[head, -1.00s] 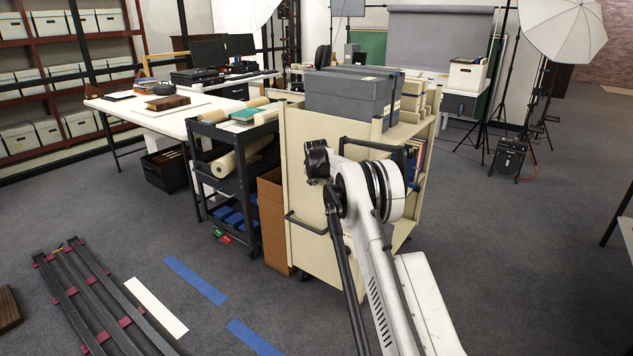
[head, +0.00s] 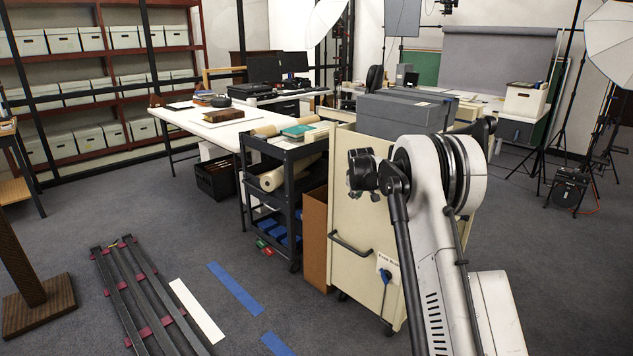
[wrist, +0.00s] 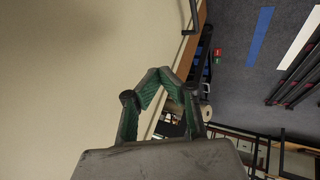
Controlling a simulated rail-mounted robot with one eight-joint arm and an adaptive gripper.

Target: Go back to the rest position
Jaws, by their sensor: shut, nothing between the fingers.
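My gripper (wrist: 160,78) shows in the wrist view with its two green-padded fingers brought together at the tips and nothing between them. It is close to a plain cream panel, apparently the side of the cream cart (head: 350,235), which fills the left of that view. I cannot tell whether it touches the panel. In the head view my white arm rises in front of the cart, folded at a large round joint, and my gripper cannot be made out there.
Grey boxes (head: 400,112) sit on the cart. A black trolley (head: 288,172) with paper rolls and a brown board (head: 315,238) stand left of it. Dark rails (head: 128,290) lie on the floor at the lower left, near a white strip (head: 197,311). Carpet behind the rails is open.

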